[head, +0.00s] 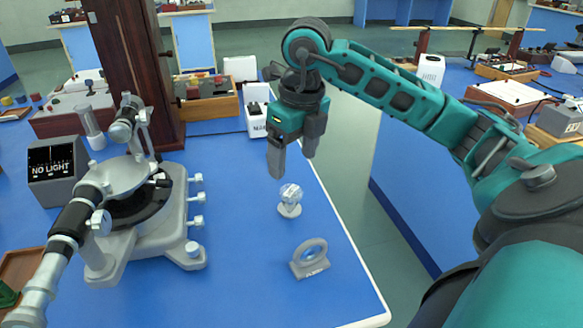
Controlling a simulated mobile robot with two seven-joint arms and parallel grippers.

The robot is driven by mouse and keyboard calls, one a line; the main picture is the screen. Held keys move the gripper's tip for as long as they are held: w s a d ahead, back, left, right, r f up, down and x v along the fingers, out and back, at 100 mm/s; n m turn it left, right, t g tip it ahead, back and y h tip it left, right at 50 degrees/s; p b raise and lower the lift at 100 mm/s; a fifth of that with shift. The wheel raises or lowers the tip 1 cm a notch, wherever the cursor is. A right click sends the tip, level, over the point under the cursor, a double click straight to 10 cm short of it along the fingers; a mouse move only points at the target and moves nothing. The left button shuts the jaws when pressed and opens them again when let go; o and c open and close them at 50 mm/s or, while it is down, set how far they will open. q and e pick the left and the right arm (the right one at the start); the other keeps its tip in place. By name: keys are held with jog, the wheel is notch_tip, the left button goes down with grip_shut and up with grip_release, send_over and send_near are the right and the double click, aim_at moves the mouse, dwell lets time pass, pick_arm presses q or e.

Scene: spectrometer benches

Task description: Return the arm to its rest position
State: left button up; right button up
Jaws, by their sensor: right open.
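My right arm reaches in from the right, and its gripper (292,158) hangs fingers-down above the blue bench (235,255). The gripper is open and empty, with a gap between its two grey fingers. Below it, apart from it, a small clear-topped piece on a grey stand (290,201) stands on the bench. A grey ring on a base (310,258) stands nearer the bench's front right corner. My left gripper is not in view.
A grey spectrometer (150,215) stands at left, beside a display box reading "NO LIGHT" (52,168). A dark wooden post (135,65), a wooden box (208,95) and a white labelled container (256,112) stand behind. An aisle separates this bench from the right bench (400,190).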

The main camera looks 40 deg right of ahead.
jog(key=shift+r, duration=0.4)
